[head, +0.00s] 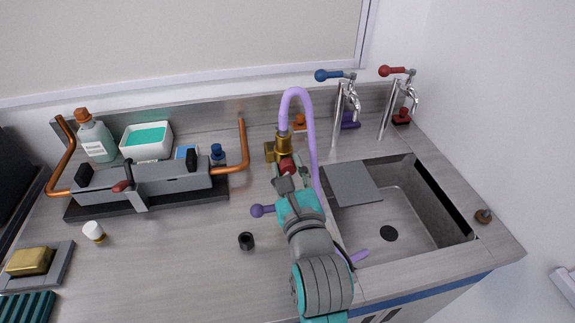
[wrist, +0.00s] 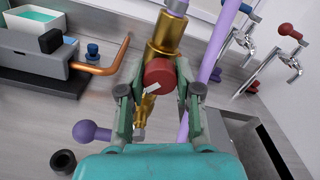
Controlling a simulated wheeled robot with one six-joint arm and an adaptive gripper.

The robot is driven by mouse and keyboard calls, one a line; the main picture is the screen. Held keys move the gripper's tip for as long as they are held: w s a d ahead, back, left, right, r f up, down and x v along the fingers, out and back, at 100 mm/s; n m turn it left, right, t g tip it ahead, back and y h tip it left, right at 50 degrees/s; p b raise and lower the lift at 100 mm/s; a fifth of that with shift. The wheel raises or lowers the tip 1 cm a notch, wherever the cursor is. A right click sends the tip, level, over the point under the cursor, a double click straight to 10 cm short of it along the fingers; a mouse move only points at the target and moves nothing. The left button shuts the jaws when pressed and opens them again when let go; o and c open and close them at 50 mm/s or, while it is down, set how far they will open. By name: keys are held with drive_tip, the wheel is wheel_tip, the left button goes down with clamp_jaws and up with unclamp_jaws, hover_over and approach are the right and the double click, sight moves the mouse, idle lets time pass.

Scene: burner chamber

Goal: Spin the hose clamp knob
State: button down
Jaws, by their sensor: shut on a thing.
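The red knob (head: 287,164) sits on the front of a brass fitting (head: 283,146) at the back middle of the counter. In the wrist view the round red knob (wrist: 158,72) carries a white mark and faces me. A lilac hose (head: 311,130) loops up from the top of the brass fitting (wrist: 168,35) and down on its right. My gripper (head: 285,177) reaches the knob from the front. In the wrist view its two fingers (wrist: 160,90) are shut on the knob, one on each side. The knob's far side is hidden.
A purple ball handle (head: 257,210) and a black ring (head: 247,240) are left of my arm. A grey burner unit with copper pipes (head: 243,145) stands at the left. The sink (head: 436,200) and taps (head: 345,100) are at the right.

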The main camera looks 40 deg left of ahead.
drive_tip(key=shift+m, duration=1)
drive_tip(key=c, duration=0.7)
unclamp_jaws()
